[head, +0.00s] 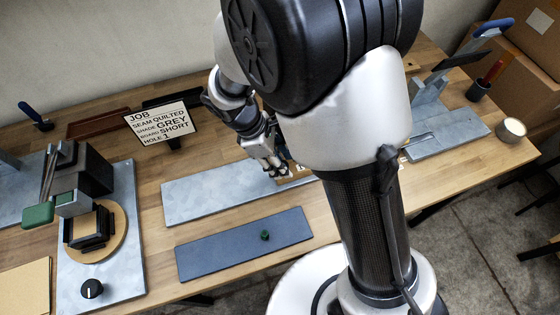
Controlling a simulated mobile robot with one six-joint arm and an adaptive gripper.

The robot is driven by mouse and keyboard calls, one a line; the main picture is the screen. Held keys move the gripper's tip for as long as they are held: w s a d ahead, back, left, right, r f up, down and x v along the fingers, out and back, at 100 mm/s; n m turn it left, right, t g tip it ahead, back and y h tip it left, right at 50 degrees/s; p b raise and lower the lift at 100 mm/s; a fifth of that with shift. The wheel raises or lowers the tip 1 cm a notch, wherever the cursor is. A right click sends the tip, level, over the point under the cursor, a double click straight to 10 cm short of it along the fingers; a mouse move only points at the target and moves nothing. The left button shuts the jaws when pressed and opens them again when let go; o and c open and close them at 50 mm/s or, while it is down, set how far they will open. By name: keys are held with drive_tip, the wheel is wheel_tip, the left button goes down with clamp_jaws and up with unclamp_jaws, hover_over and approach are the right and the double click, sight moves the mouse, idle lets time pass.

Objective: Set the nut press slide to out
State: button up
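My gripper (275,170) points down over the long light-grey plate (205,190) in the middle of the bench. A wooden piece with small lettering (297,174) is just right of the fingertips, partly hidden by my arm. Whether the fingers touch it, or are open or shut, is too small to tell. A grey press-like stand (430,88) with a blue-handled lever (490,27) stands at the right on a grey base plate (455,135). My arm hides part of the bench between. I cannot tell for certain which fixture is the nut press or how its slide is set.
A dark machine (88,170) with a green handle (38,215) and a black knob (91,288) stands at the left. A job sign (160,122) is behind. A dark blue plate (205,257) with a green knob (264,236) lies in front. A cup (511,130) is at right.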

clamp_jaws()
idle(0.4)
